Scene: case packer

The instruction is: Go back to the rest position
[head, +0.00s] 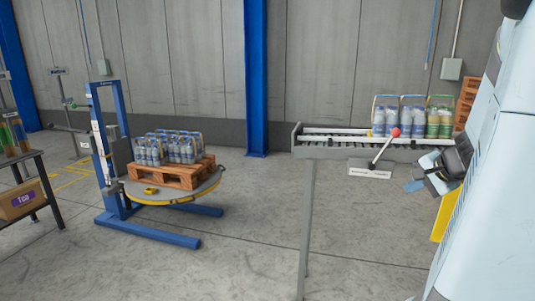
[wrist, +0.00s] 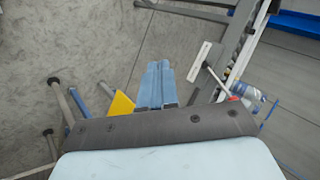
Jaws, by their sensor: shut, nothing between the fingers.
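My gripper (head: 415,186) is at the right in the head view, in front of the conveyor's right part and a little below its frame. It points to the left and holds nothing. In the wrist view my gripper (wrist: 157,63) shows two blue fingers lying side by side, shut, with the floor behind them. A lever with a red knob (head: 396,132) stands at the front of the roller conveyor (head: 340,152), above a white label plate (head: 370,174). The gripper is apart from the lever, to its right and lower.
Bottle packs (head: 412,118) stand on the conveyor. At left, a blue pallet lifter (head: 160,234) carries a wooden pallet (head: 165,177) with more packs. A dark table (head: 34,186) with a cardboard box (head: 20,200) is at the far left. The floor between lifter and conveyor is clear.

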